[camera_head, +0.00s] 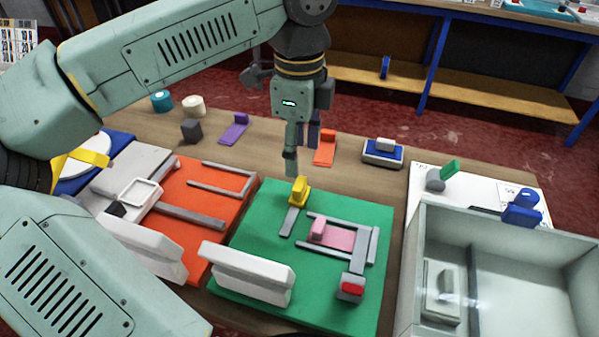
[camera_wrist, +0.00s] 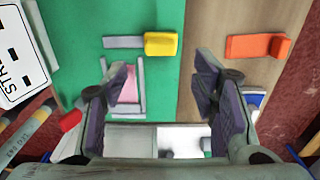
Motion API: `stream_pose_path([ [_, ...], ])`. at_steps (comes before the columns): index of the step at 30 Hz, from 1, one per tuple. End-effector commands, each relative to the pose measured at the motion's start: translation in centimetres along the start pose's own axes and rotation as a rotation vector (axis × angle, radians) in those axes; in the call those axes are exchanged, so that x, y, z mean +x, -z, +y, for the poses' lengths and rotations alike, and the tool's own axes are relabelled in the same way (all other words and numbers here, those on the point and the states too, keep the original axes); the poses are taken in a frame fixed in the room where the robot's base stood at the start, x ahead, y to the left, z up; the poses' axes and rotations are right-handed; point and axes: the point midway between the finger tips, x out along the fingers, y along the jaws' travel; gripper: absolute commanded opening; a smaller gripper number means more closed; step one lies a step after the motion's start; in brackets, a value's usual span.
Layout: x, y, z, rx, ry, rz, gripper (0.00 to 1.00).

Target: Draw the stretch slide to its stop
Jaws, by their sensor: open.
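A green board (camera_head: 255,220) carries a yellow block (camera_head: 300,191) at the far end of a short grey strip (camera_head: 288,221). Nearer the board's middle, a pink slab with a raised block (camera_head: 335,236) sits inside a grey frame (camera_head: 373,246). In the wrist view, a white sign (camera_wrist: 18,55) with letters starting "STRE" shows beside the green board. The yellow block (camera_wrist: 161,44) and part of the pink slab (camera_wrist: 130,88) also show there. My gripper (camera_head: 301,150) is open and empty, above and just beyond the yellow block, apart from it. The wrist view shows its spread fingers (camera_wrist: 163,76).
A red button (camera_head: 352,287) is at the board's near right. An orange board (camera_head: 212,207) with grey rails lies to the left. A large pale open box (camera_head: 419,262) stands right. Small orange (camera_head: 326,149), purple (camera_head: 234,130) and blue-white (camera_head: 383,153) pieces lie on the table behind.

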Motion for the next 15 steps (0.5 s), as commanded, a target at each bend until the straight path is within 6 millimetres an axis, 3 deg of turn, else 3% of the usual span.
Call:
stream_pose_path([
  [9,5.7,0.1,0.1,0.003,-0.002,0.004,0.53],
  [15,7.7,0.1,0.0,0.003,0.0,0.003,0.53],
])
